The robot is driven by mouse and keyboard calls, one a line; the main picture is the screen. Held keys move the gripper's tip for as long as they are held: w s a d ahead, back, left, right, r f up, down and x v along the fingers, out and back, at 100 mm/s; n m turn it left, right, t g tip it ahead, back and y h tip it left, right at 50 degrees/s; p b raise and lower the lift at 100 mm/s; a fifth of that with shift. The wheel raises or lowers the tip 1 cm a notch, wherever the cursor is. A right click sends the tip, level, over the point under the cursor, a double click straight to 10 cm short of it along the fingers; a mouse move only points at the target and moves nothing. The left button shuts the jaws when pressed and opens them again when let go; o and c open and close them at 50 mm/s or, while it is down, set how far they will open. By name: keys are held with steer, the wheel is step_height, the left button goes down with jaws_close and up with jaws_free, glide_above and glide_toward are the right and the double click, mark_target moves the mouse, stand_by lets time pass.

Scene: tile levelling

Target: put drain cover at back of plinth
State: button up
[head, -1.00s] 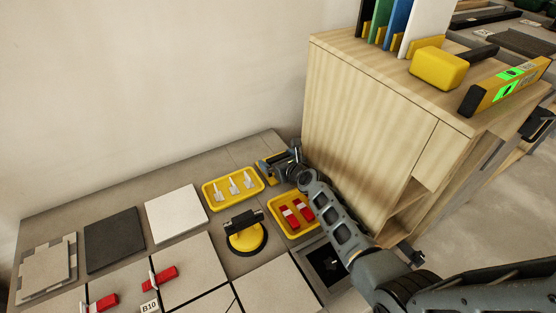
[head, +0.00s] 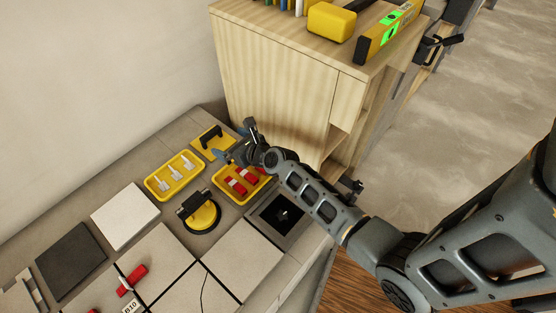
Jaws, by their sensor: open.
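My gripper (head: 231,144) is open and empty over the back right of the tiled surface, beside a yellow plate with a black handle (head: 212,141). A square grey frame with a dark recess (head: 262,218) lies at the right of the tiles, partly behind my forearm. It looks like a drain opening; I cannot tell a separate drain cover with certainty. The tiled surface (head: 190,137), which may be the plinth, runs along the wall.
A yellow tray (head: 151,188) holds white pieces; another yellow tray (head: 262,190) holds red ones near my wrist. A yellow suction lifter (head: 204,216) stands in front. A wooden cabinet (head: 275,85) blocks the back right. White (head: 125,215) and dark (head: 72,258) tiles lie left.

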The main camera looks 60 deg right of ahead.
steer(key=s+a+n, duration=0.2)
steer(key=s, duration=0.1)
steer(key=s+a+n, duration=0.2)
steer(key=s+n, duration=0.1)
steer(key=s+a+n, duration=0.2)
steer(key=s+n, duration=0.1)
steer(key=s, duration=0.1)
steer(key=shift+a, duration=0.3)
steer(key=s+a+r+n+y, duration=0.1)
steer(key=s+a+r+n, duration=0.25)
steer(key=s+n, duration=0.25)
steer(key=s+a+r+n, duration=0.2)
steer(key=s+a+n, duration=0.2)
steer(key=s+n, duration=0.2)
steer(key=s+a+r+n+t+y, duration=0.1)
steer(key=s+a+r+n, duration=0.3)
steer(key=r+n, duration=0.5)
steer(key=s+a+r+n+y, duration=0.1)
steer(key=s+a+r+n, duration=0.3)
steer(key=s+r+n, duration=0.5)
steer(key=shift+r+n+t+y, duration=0.4)
steer(key=shift+r+n, duration=0.1)
steer(key=shift+n, duration=0.1)
